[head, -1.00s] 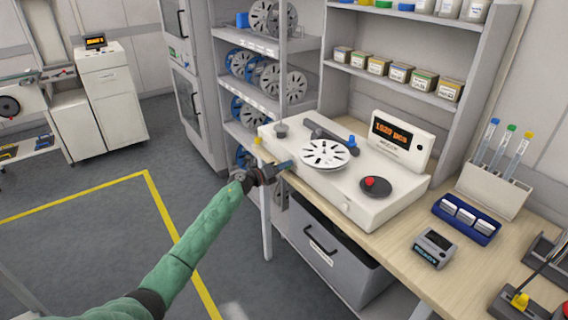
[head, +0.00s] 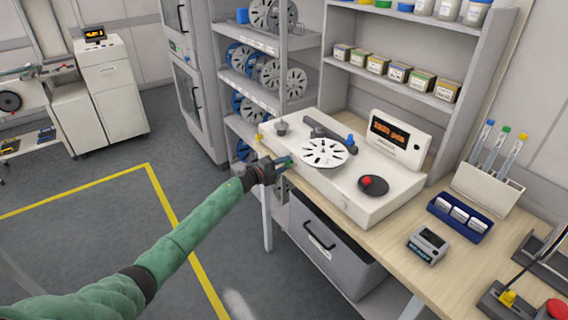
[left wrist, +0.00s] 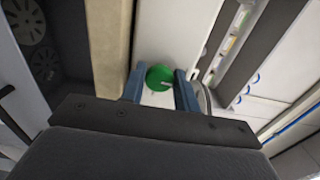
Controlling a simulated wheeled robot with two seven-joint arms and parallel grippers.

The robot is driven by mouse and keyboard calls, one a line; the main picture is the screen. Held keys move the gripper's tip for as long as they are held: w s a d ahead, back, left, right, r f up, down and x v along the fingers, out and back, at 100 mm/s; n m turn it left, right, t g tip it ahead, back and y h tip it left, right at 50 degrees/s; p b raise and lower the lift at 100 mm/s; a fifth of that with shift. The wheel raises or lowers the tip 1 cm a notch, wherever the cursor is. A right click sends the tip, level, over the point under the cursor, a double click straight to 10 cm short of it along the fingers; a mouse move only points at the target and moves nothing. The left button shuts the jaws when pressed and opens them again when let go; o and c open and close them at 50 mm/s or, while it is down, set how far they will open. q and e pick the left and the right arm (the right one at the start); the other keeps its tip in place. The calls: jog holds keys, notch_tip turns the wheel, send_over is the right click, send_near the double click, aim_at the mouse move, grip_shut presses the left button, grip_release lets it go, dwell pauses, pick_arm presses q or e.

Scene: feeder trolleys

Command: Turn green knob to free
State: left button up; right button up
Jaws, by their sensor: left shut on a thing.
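The green knob (left wrist: 160,77) is round with a pale pointer mark and sits on the white front of the reel counter (head: 345,196) on the bench. In the left wrist view it lies between the two blue fingers of my left gripper (left wrist: 160,88), which is shut on it. In the head view my left gripper (head: 284,163) is at the counter's left front end, and the knob is largely hidden by the fingers. I cannot read the label by the knob. My right gripper is not in view.
A white reel (head: 323,153) and a black disc with a red button (head: 367,182) are on top of the counter. A grey drawer bin (head: 325,245) is under the bench. Shelves with reels (head: 262,75) stand behind.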

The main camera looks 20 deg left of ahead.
pick_arm(q)
jog(key=shift+a, duration=0.1)
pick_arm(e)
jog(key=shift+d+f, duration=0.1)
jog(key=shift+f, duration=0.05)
pick_arm(q)
jog(key=o, duration=0.9)
jog(key=shift+s+a+f, duration=0.15)
jog(key=shift+s+a, duration=0.1)
jog(key=shift+s, duration=0.05)
jog(key=b+v, duration=0.2)
jog(key=v, duration=0.5)
jog(key=shift+b, duration=0.35)
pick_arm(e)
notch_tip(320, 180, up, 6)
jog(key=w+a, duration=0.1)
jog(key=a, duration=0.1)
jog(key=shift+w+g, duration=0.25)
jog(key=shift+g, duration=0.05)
pick_arm(q)
jog(key=shift+w+a+n, duration=0.1)
jog(key=shift+n, duration=0.2)
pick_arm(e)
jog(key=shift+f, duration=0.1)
